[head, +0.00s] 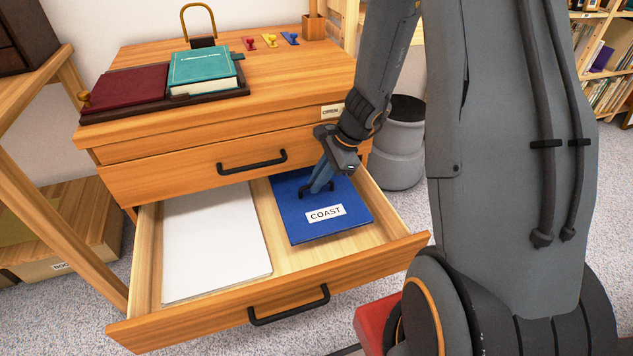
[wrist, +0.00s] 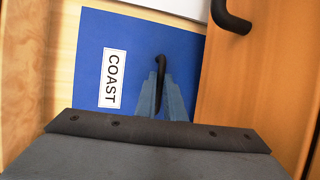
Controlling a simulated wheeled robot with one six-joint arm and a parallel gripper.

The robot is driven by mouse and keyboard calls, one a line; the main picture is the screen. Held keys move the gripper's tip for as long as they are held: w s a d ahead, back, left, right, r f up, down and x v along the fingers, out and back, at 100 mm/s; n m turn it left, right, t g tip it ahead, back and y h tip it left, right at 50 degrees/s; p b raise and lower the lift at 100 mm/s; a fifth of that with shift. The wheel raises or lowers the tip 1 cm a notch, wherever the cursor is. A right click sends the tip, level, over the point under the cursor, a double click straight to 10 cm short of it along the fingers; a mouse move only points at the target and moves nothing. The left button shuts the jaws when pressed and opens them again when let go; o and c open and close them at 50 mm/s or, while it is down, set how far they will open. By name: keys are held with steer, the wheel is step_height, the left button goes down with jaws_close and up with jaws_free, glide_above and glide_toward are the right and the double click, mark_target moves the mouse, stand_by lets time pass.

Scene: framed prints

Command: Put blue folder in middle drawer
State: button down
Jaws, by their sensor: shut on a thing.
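The blue folder (head: 296,222), with a white COAST label, lies inside the open drawer (head: 278,262), in its right half. My gripper (head: 320,186) points down over the folder, its blue-grey fingers shut on the folder's small black handle. The wrist view also shows the blue folder (wrist: 125,38), the label and my gripper (wrist: 160,90) closed around the handle. The folder looks flat; whether it rests fully on the drawer bottom I cannot tell. The open drawer sits below a closed drawer (head: 190,180) with a black handle.
White papers (head: 212,240) fill the drawer's left half. A grey bin (head: 397,150) stands behind the drawer's right side.

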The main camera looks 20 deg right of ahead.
steer(key=shift+f+b, duration=0.35)
steer(key=shift+f, duration=0.2)
steer(key=c, duration=1.8)
jaws_free()
steer(key=shift+c, duration=0.2)
steer(key=shift+r, duration=0.15)
